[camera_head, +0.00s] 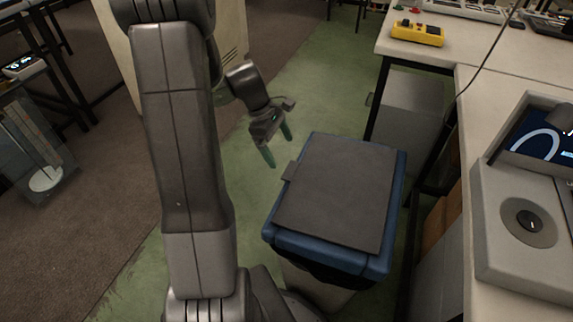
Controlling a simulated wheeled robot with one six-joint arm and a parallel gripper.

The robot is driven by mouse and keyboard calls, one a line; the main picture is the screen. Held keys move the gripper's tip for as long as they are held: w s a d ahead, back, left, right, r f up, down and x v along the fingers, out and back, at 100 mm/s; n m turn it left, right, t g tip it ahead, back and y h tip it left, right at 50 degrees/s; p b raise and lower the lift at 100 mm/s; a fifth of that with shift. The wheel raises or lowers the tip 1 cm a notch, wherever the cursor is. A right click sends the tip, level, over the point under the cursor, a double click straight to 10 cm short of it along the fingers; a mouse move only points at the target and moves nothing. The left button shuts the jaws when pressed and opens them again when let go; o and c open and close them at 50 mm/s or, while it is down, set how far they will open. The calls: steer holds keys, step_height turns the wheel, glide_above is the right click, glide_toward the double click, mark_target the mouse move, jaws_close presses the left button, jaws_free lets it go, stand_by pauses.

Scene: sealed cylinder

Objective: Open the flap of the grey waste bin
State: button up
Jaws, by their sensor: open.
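The waste bin (385,255) stands on the floor in the middle right, with a blue rim and a lighter body below. Its dark grey flap (340,190) lies flat over the top and looks shut. A small tab (290,171) sticks out from the flap's left edge. My gripper (278,158) is to the left of the bin's far left corner, fingers pointing down. Its two green fingers are apart with nothing between them. It appears apart from the tab and the flap.
A pale worktop (465,50) runs along the right, close to the bin, with a yellow device (418,33) on it. A grey console (525,222) sits on the near right. A grey box (410,105) stands under the worktop. Green floor (300,100) beyond the bin is clear.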

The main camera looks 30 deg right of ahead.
mark_target(291, 170)
steer(key=b+x, duration=0.1)
steer(key=x, duration=0.5)
steer(key=shift+s+d+f, duration=0.1)
steer(key=shift+f, duration=0.25)
steer(key=c, duration=1.4)
steer(key=shift+r, duration=0.15)
